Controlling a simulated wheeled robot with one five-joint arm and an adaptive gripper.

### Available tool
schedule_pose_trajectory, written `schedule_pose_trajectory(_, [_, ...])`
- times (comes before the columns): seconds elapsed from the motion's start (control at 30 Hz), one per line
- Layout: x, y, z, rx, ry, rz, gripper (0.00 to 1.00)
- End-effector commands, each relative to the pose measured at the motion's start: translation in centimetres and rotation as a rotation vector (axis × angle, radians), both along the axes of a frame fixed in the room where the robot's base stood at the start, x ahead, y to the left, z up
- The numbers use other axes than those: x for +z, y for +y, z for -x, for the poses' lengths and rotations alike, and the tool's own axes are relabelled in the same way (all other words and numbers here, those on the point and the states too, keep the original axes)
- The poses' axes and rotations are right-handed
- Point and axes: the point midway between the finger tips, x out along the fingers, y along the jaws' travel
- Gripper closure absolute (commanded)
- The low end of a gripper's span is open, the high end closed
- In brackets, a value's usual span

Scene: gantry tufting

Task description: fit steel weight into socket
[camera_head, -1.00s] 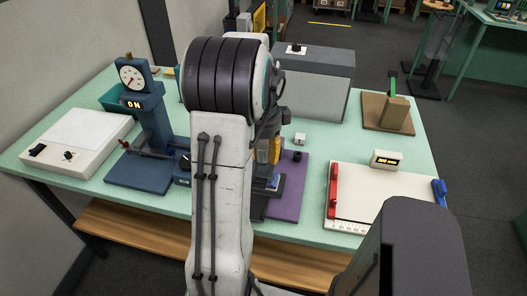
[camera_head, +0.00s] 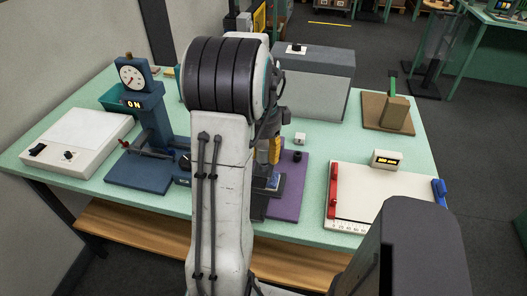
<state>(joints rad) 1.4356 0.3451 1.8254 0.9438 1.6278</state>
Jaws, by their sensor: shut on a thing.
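My gripper (camera_head: 270,178) is partly visible just right of my white arm, pointing down over a purple board (camera_head: 287,204). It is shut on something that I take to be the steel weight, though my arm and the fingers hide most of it. A dark, blue-grey block shows at the fingertips, low over the board. I cannot make out the socket or tell whether the weight touches it. A small black knob (camera_head: 297,156) stands on the board's far right part.
A blue gauge press (camera_head: 150,115) and a white box (camera_head: 78,142) stand at left. A grey case (camera_head: 315,80) stands behind, and a small white cube (camera_head: 299,138) near the board. A white panel with a red handle (camera_head: 333,190) lies at right. Green tabletop (camera_head: 335,145) is clear between them.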

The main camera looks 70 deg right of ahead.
Motion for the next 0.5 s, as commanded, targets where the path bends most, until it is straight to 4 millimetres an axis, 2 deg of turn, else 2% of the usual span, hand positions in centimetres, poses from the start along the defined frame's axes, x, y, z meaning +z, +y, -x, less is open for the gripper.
schedule_pose_trajectory(0.5, [-0.39, -0.07, -0.01, 0.000, 0.000, 0.003, 0.92])
